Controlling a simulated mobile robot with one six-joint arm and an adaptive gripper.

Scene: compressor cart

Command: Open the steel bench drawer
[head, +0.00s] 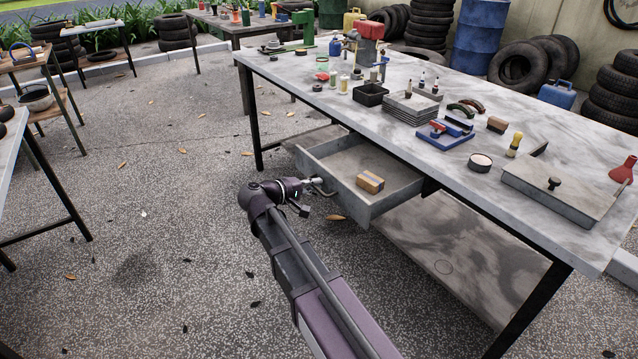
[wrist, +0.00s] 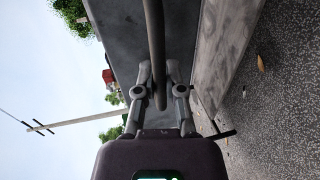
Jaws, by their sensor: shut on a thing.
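The steel bench drawer (head: 338,201) hangs under the grey bench top (head: 400,128) and stands pulled out, with its inside in view. A small tan and yellow box (head: 370,182) lies in it. My gripper (head: 316,184) is at the drawer's front face, at its handle. In the wrist view the handle bar (wrist: 156,50) runs between the two fingers of my gripper (wrist: 160,85), which are shut on it. The grey drawer front (wrist: 115,40) fills the area behind the bar. The exact finger contact is small in the head view.
A lower shelf (head: 450,255) lies under the bench. A black bench leg (head: 252,118) stands left of the drawer. The paved floor (head: 160,220) to the left is open.

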